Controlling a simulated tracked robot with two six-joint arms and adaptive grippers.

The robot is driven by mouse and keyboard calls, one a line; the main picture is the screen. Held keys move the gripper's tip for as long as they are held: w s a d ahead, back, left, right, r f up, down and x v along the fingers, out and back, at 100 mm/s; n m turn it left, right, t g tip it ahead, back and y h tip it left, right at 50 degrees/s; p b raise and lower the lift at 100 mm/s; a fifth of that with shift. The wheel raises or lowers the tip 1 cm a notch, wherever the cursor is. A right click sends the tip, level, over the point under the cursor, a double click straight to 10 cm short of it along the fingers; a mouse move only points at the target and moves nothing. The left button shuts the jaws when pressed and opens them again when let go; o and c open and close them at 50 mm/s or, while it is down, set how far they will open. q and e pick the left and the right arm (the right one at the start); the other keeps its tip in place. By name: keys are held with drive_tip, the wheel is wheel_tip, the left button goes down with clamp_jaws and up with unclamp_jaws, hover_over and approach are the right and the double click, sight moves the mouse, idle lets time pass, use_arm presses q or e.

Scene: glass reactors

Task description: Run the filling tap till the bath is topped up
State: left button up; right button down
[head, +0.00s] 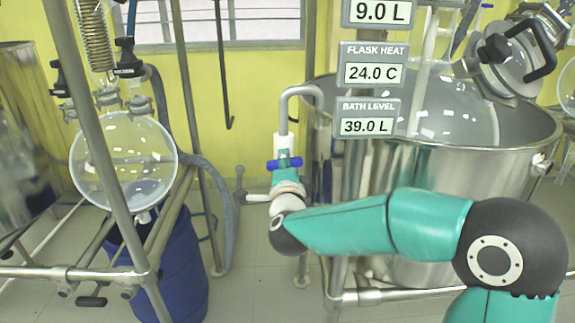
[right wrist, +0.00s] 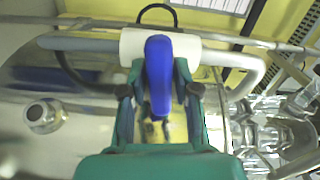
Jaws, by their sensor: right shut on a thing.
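The filling tap is a bent grey pipe (head: 302,90) with a white sleeve (head: 283,143) and a blue handle (head: 284,163), left of the bath. The bath is a large open steel vessel (head: 490,175) around a glass flask (head: 445,105). The bath level display (head: 367,126) reads 39.0 L. My right gripper (head: 285,174) is shut on the blue handle from below. In the right wrist view the blue handle (right wrist: 158,75) stands between the two fingers, below the white sleeve (right wrist: 185,47). Water at the spout cannot be made out. My left gripper is out of view.
The flask heat display (head: 375,74) reads 24.0 C, and a display above it (head: 380,12) reads 9.0 L. A glass vessel (head: 122,150) hangs in a steel frame at left, above a blue drum (head: 180,265). A steel upright (head: 350,190) stands close beside my right arm.

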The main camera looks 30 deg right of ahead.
drive_tip(key=shift+a+f+n, duration=0.1)
drive_tip(key=shift+f+n, duration=0.1)
drive_tip(key=shift+n, duration=0.85)
drive_tip(key=shift+f+n, duration=0.15)
drive_tip(key=shift+n, duration=0.9)
drive_tip(key=c, duration=1.2)
unclamp_jaws()
drive_tip(key=shift+o, duration=1)
drive_tip(key=shift+r, duration=0.15)
